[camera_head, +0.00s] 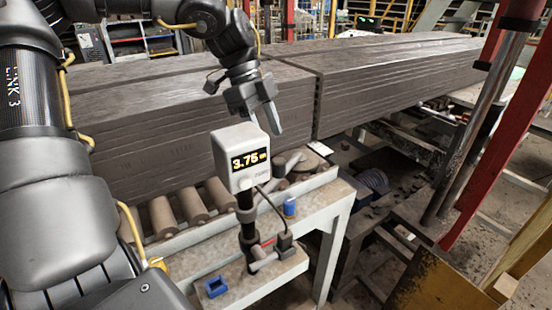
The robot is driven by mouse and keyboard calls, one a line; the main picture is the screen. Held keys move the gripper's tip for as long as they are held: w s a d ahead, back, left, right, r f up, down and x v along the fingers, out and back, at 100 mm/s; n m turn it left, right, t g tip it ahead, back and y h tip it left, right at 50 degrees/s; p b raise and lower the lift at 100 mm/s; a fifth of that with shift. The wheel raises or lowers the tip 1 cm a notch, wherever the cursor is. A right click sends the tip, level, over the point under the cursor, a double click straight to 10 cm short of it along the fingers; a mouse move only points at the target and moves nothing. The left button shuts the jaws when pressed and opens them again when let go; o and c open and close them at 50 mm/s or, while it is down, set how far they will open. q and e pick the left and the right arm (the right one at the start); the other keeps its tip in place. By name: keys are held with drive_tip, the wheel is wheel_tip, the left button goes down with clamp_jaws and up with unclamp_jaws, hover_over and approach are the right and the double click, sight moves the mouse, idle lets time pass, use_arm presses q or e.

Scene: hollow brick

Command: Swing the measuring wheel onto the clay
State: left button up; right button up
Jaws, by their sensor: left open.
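The clay (200,125) is a long, grey-brown, ribbed block that fills the back of the view, with a seam between two lengths near the middle. A white display box (240,157) reading 3.75 stands on a black post in front of it. A grey bar (288,165) slants up to the right behind the box. I cannot clearly make out the measuring wheel; a rounded brownish piece (318,149) lies beyond the bar. My left gripper (264,126) points down just above and behind the box, open and empty, with its fingertips in front of the clay. My right gripper is out of view.
Rollers (192,205) run beneath the clay. A pale metal frame (325,205) carries the post, a cable and blue fittings (216,287). A red upright (485,130) and dark metal posts stand at the right. Open air lies above the frame right of the box.

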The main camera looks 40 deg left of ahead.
sight(278, 159)
use_arm(q)
drive_tip(key=p+x, duration=0.1)
drive_tip(key=x, duration=0.7)
drive_tip(key=shift+p, duration=0.3)
